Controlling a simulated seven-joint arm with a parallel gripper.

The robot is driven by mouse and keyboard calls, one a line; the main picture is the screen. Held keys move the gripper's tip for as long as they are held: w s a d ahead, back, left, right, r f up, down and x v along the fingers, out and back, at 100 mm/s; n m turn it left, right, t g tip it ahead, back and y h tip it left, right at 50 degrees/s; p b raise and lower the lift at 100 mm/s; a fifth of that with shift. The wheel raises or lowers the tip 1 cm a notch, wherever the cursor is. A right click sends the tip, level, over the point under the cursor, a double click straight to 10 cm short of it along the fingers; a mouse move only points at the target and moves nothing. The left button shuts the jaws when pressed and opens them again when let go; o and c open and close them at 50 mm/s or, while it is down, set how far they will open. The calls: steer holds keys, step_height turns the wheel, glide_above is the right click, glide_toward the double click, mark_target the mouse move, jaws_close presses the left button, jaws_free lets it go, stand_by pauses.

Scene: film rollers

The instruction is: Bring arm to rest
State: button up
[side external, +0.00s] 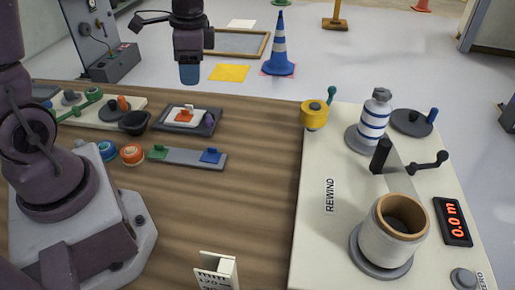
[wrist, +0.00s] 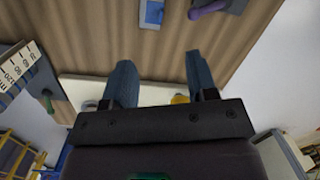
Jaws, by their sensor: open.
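My gripper (side external: 189,74) hangs in the air at the top of the side external view, fingers pointing down, in front of the yellow floor square in the picture. In the wrist view its two blue fingers (wrist: 159,60) stand apart with nothing between them. The wooden table (side external: 255,200) lies below, and its bare planks also show in the wrist view (wrist: 90,40). Nothing is held.
The rewind board (side external: 315,240) at right carries a roll (side external: 395,237), a striped bottle-like spool (side external: 375,118), a yellow roller (side external: 314,115) and cranks. A grey strip (side external: 184,158) and small trays (side external: 187,120) lie at left. A white card (side external: 217,270) stands in front. The middle table is clear.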

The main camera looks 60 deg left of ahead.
steer(key=s+d+r+n+t+h, duration=0.1)
steer(key=s+d+r+n+t, duration=0.4)
steer(key=s+d+r, duration=0.5)
steer(key=shift+s+r+t, duration=0.2)
steer(key=shift+r+t, duration=0.4)
steer(key=shift+t, duration=0.1)
